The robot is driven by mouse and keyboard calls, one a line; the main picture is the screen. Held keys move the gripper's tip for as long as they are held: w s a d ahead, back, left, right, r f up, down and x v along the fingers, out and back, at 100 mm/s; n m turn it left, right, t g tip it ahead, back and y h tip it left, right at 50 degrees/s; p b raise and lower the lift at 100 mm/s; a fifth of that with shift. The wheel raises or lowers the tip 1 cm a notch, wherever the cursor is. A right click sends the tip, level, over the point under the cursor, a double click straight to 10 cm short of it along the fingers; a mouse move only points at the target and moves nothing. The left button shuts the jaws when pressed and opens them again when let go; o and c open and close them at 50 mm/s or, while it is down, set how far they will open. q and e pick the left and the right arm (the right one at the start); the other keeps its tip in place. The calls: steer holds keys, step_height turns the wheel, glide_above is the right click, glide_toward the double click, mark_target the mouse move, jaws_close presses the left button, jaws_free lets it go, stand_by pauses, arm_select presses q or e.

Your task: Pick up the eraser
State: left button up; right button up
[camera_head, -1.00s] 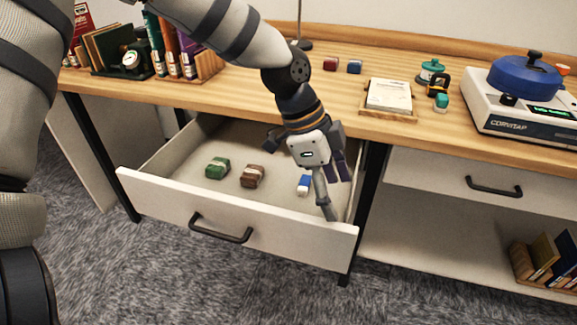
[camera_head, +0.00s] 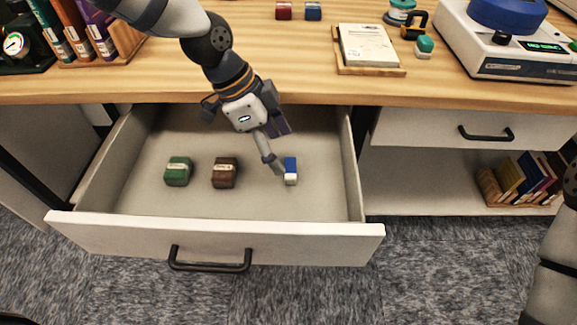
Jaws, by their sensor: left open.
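The eraser (camera_head: 290,172), a small block with a blue sleeve and a white end, lies on the floor of the open drawer (camera_head: 215,235), toward its right side. My left gripper (camera_head: 279,152) reaches down into the drawer from above. It is open and empty. One grey finger comes down just left of the eraser; the dark finger is behind it, nearer the drawer's back. I cannot tell whether the finger touches the eraser. My right gripper is out of view.
A brown block (camera_head: 225,172) and a green block (camera_head: 178,171) lie left of the eraser in the drawer. The desk top (camera_head: 330,90) overhangs the drawer's back. A notepad (camera_head: 368,45) and a white device (camera_head: 500,50) stand on it.

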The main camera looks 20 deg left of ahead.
mark_target(290, 168)
arm_select(q)
steer(key=x, duration=0.5)
steer(key=shift+a+f+b, duration=0.15)
steer(key=shift+f+b, duration=0.15)
steer(key=shift+f, duration=0.15)
steer(key=shift+w+d+f, duration=0.2)
steer(key=shift+f, duration=0.2)
steer(key=shift+r, duration=0.1)
steer(key=c, duration=1.2)
